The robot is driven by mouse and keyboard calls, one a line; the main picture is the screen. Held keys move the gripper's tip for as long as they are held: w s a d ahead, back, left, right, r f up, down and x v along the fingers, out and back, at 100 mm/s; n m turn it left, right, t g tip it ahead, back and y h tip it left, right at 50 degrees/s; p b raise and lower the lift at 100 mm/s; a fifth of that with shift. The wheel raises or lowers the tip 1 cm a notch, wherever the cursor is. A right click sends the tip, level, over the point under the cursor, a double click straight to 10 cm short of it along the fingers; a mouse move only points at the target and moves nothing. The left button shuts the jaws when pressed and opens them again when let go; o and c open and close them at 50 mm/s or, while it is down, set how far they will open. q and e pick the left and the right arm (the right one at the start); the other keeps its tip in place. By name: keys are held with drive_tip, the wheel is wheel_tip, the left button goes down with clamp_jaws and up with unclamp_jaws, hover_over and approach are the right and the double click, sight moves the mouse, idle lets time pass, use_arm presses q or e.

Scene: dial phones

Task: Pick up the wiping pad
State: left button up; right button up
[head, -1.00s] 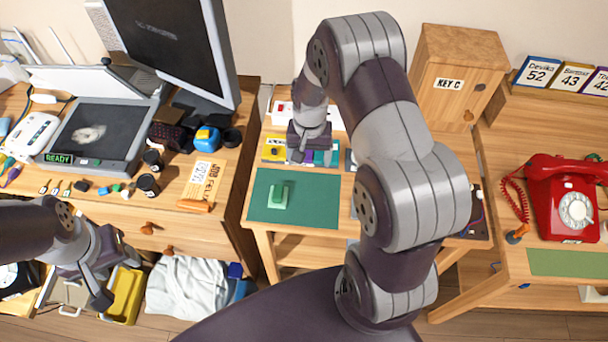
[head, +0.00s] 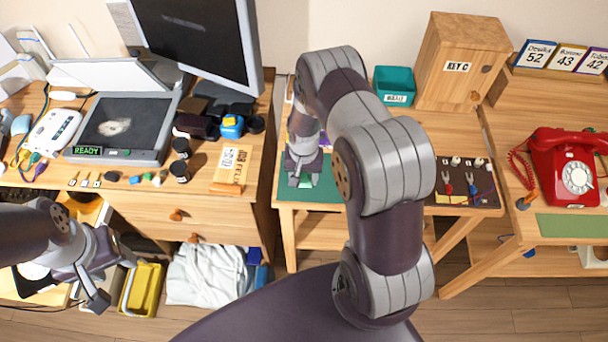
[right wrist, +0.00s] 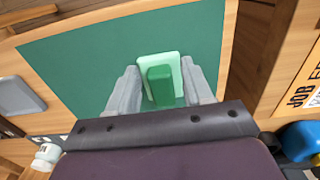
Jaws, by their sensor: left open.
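The wiping pad (right wrist: 174,62) is a pale green block with a darker green grip (right wrist: 160,86). It lies on the dark green mat (right wrist: 85,65) of the middle table. My right gripper (right wrist: 160,74) is open, its two grey fingers on either side of the pad's grip. I cannot tell whether the fingers touch it. In the head view my right gripper (head: 303,180) is low over the mat (head: 328,191) and hides most of the pad. My left gripper (head: 113,280) is open and empty, low at the left in front of the drawer desk.
A teal bin (head: 394,86) and a wooden KEY C box (head: 462,65) stand at the back. A tray with plugs and cables (head: 465,184) is on the table's right. A red phone (head: 566,165) stands farther right. A monitor (head: 195,40) stands on the left desk.

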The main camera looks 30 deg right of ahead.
sight(306, 176)
drive_tip(key=shift+d, duration=0.2)
drive_tip(key=shift+c, duration=1.3)
drive_tip(key=shift+r, duration=0.2)
wheel_tip(306, 176, up, 4)
drive_tip(key=shift+s+d+f+b, duration=0.1)
drive_tip(key=shift+s+b, duration=0.05)
drive_tip(key=shift+b, duration=0.15)
drive_tip(key=s+d+r, duration=0.5)
drive_tip(key=s+r, duration=0.1)
drive_tip(key=s, duration=0.4)
drive_tip(key=shift+r, duration=0.4)
